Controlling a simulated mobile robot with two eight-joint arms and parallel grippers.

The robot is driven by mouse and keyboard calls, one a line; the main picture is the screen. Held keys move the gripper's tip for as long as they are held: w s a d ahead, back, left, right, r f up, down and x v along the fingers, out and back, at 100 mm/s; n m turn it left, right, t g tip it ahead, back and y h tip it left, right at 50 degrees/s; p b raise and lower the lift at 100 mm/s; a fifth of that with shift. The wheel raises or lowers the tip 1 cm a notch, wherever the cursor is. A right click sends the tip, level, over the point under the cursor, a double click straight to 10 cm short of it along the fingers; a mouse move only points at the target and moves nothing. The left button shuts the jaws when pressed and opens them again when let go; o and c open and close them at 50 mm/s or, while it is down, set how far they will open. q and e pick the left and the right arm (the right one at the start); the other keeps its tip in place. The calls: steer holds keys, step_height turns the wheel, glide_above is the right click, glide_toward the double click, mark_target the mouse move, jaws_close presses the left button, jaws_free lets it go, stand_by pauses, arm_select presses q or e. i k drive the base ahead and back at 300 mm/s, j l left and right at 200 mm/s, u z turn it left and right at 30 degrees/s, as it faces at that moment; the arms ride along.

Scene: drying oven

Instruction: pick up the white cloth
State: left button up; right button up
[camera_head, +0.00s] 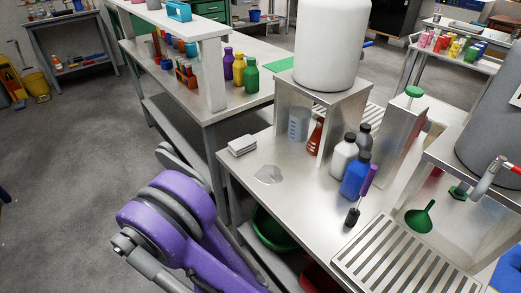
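The white cloth (242,145) lies folded in a small stack near the left edge of the steel table (296,194). A clear puddle (268,175) is on the tabletop just in front of it. A purple and grey arm of mine rises at the lower left, in front of the table's left side and apart from the cloth. I see no gripper fingers on it. My other arm does not show. Nothing touches the cloth from above.
A raised stand with a large white tank (331,45) is behind and right of the cloth. A white bottle (343,156), a blue bottle (356,176) and a purple-handled brush (368,181) stand to the right. A slatted metal rack (400,262) is at the front. Tabletop around the cloth is mostly clear.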

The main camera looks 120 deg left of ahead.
mark_target(240, 145)
steer(key=u, duration=4.05)
steer(key=z, duration=0.85)
steer(key=j+z, duration=0.35)
steer(key=i+j+z, duration=0.1)
steer(key=j+z, duration=0.45)
steer(key=z, duration=0.15)
steer(key=k+j+z, duration=0.2)
steer(key=j, duration=0.35)
steer(key=j+z, duration=0.2)
steer(key=j, duration=0.3)
